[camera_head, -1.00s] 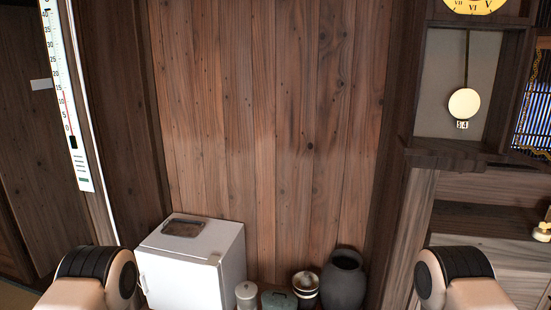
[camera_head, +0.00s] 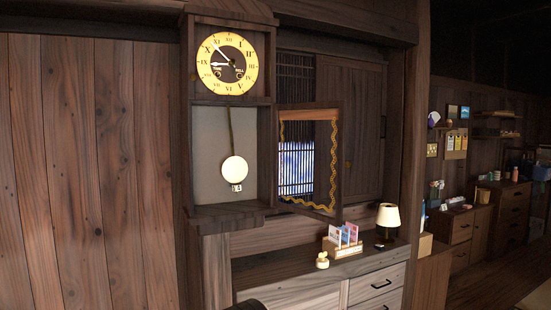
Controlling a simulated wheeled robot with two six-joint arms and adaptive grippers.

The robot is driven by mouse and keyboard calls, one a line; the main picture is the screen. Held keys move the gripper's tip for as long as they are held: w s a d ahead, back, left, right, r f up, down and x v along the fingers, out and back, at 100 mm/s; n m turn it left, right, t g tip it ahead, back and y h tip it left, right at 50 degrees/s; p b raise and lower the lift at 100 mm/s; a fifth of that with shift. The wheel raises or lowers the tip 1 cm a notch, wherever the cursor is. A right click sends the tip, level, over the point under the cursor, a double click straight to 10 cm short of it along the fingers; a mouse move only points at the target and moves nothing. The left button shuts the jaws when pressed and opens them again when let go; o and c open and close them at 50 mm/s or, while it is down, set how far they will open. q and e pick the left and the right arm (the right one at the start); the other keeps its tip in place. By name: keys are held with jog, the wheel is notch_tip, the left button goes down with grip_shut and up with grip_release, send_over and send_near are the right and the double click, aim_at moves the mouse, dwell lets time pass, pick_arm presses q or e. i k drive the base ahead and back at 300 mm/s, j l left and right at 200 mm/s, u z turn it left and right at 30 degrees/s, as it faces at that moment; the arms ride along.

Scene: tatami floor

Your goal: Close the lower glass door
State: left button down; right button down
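A dark wooden wall clock (camera_head: 231,115) hangs left of centre, with a yellow dial (camera_head: 227,64) in its upper part. Its lower compartment stands open and shows a round pale pendulum (camera_head: 234,170) on a thin rod. The lower glass door (camera_head: 337,160) is swung out to the right of the clock case. It has a dark wooden frame and gold trim around see-through glass. Neither of my grippers is in view. Only a dark rounded piece, likely part of my arm, shows at the bottom edge.
Below the clock is a pale wooden cabinet (camera_head: 375,283) with drawers. On its top are a small yellow figure (camera_head: 322,261), a card holder (camera_head: 343,250) and a lamp (camera_head: 388,217). A plank wall is on the left; shelves and drawers recede at right.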

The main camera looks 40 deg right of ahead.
aim_at(332, 109)
jog(key=i+l+u, duration=0.15)
jog(key=l, duration=0.8)
jog(key=i+l+u, duration=0.1)
jog(key=l, duration=0.9)
jog(key=i+l+u, duration=0.15)
jog(key=l, duration=0.85)
jog(key=i+l+u, duration=0.15)
jog(key=l, duration=0.85)
